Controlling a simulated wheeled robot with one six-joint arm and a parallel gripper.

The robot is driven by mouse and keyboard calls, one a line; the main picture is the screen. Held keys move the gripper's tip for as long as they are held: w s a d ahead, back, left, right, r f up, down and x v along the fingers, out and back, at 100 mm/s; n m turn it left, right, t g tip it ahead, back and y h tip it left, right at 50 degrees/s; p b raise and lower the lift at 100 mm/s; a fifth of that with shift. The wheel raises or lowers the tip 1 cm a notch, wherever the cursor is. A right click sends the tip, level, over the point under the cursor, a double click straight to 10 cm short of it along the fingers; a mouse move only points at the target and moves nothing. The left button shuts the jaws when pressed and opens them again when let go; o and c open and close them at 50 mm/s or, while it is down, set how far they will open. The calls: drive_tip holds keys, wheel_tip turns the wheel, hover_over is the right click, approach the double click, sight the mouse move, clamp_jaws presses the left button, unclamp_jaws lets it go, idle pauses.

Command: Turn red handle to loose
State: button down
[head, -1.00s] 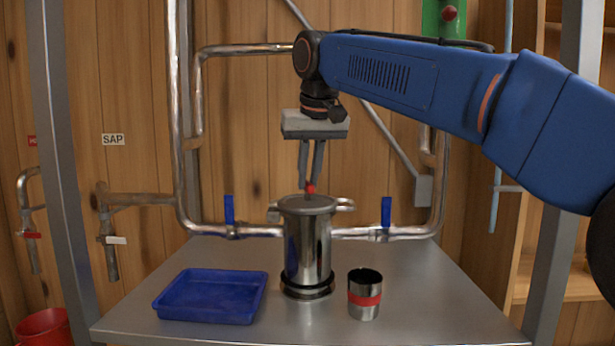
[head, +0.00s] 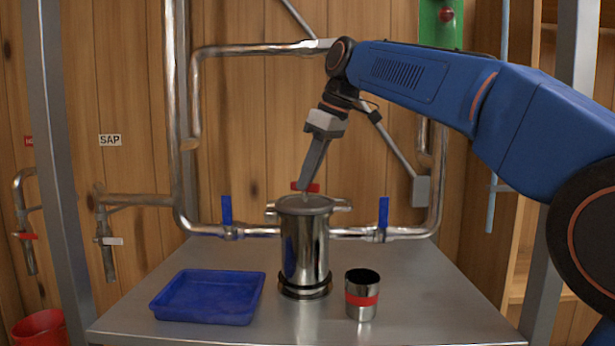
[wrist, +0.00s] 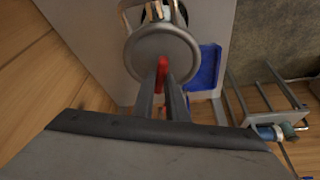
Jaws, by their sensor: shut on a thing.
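The red handle (head: 312,188) sits on top of the lid (head: 306,203) of a tall metal canister (head: 304,245) in the middle of the table. My gripper (head: 305,183) comes down on it from above, tilted, and is shut on the handle. In the wrist view the red handle (wrist: 162,70) is between the two fingers (wrist: 164,85), over the round lid (wrist: 162,50). The fingers hide part of the handle.
A blue tray (head: 208,297) lies left of the canister, and a metal cup (head: 362,296) with a red band stands to its right. Pipes with blue valve levers (head: 227,211) run behind. The front of the table (head: 300,325) is clear.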

drive_tip(key=shift+n+g, duration=0.3)
drive_tip(key=shift+n, duration=0.5)
drive_tip(key=c, duration=1.8)
unclamp_jaws()
drive_tip(key=shift+d, duration=0.1)
drive_tip(key=shift+o, duration=0.2)
drive_tip(key=shift+r, duration=0.15)
drive_tip(key=v, duration=1.1)
drive_tip(key=shift+d+r, duration=0.25)
drive_tip(key=shift+r, duration=0.05)
